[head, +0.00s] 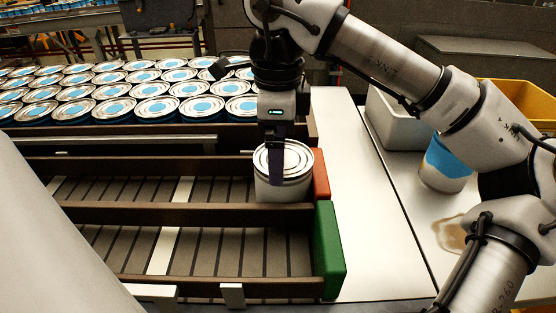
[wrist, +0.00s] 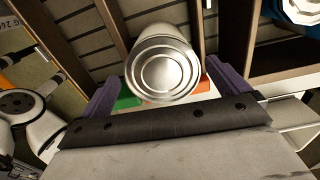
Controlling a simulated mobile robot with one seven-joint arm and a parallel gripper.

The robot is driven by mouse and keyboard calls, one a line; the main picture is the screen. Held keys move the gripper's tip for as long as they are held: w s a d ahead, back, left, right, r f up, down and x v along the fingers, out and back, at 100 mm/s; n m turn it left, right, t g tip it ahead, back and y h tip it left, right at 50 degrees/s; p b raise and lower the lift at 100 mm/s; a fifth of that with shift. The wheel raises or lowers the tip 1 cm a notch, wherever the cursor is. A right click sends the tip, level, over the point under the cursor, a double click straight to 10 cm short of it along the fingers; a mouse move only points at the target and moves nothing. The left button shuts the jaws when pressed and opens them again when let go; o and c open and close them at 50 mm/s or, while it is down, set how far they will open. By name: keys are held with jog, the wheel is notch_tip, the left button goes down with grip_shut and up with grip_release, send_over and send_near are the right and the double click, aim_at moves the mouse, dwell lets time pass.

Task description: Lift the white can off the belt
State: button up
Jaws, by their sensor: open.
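The white can (head: 284,181) stands upright at the right end of a belt lane, beside the red end block (head: 321,174). Its ringed metal lid shows in the wrist view, with the white can (wrist: 162,66) lying in line with the space between my fingers. My gripper (head: 276,178) points down at the can, and one purple finger shows in front of its near side. In the wrist view my gripper (wrist: 168,85) has its two purple fingers wide apart, one on each side of the can. Gaps show between fingers and can there, so it is not gripped.
Dark wooden rails (head: 190,212) border the lanes, and a green block (head: 329,250) ends the nearer lane. Many blue-and-white cans (head: 110,92) stand in rows behind. On the white table right are a blue-and-white can (head: 444,164), a brown stain, a white bin (head: 396,115) and a yellow bin (head: 520,100).

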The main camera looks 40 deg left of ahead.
jog(key=shift+f+p, duration=0.4)
jog(key=shift+f, duration=2.15)
jog(key=c, duration=0.9)
jog(key=shift+r+p, duration=0.9)
jog(key=shift+r, duration=0.65)
jog(key=shift+r+p, duration=0.3)
jog(key=shift+r, duration=3.7)
